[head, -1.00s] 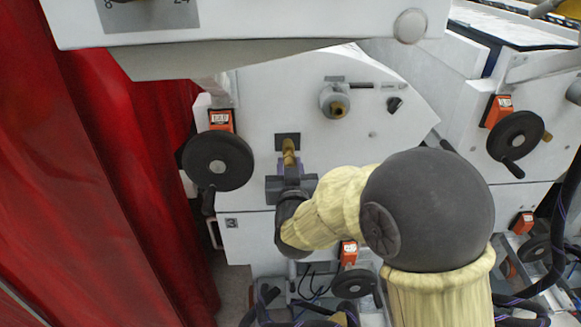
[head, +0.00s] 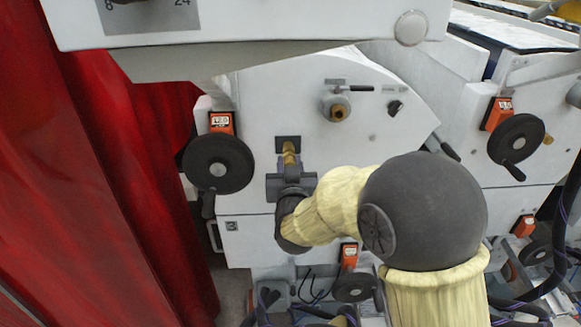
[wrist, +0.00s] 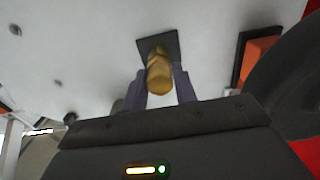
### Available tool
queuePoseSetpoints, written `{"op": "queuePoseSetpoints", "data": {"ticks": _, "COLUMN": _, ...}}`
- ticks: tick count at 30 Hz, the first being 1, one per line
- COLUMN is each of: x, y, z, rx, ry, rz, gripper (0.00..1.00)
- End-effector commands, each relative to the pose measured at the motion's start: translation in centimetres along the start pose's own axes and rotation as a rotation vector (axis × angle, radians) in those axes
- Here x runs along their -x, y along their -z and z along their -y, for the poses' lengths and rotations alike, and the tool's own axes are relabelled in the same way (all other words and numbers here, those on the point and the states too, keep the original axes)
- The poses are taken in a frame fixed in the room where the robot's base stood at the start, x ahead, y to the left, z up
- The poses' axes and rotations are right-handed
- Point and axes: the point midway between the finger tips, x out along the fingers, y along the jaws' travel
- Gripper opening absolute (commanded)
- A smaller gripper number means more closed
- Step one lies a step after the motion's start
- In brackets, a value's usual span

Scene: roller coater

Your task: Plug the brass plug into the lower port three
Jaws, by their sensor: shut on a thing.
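A brass plug (wrist: 158,76) is between the two purple-grey fingers of my gripper (wrist: 164,88) in the wrist view. The fingers are shut on it. Its far end is in front of a dark square plate (wrist: 172,44) on the white machine panel and overlaps it. The plug (head: 289,156) and plate (head: 281,143) also show in the head view, with my gripper (head: 290,177) just below the plate. I cannot tell whether the plug's tip touches or enters the port; the plug hides any opening. No readable port number shows beside the plate.
A black handwheel (head: 218,163) with an orange counter (head: 221,122) is close left of the plate. A round fitting with a brass centre (head: 336,107) is at upper right. A red curtain (head: 85,190) hangs at left. An overhanging white housing (head: 270,22) is above.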

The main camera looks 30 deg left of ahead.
Motion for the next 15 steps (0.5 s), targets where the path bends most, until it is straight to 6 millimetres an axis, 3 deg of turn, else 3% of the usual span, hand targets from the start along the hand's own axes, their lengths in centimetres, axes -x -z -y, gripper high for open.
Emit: {"op": "queuePoseSetpoints", "data": {"ticks": 15, "x": -0.94, "y": 0.00, "z": -0.02, "rx": 0.000, "ry": 0.000, "rz": 0.000, "gripper": 0.00}}
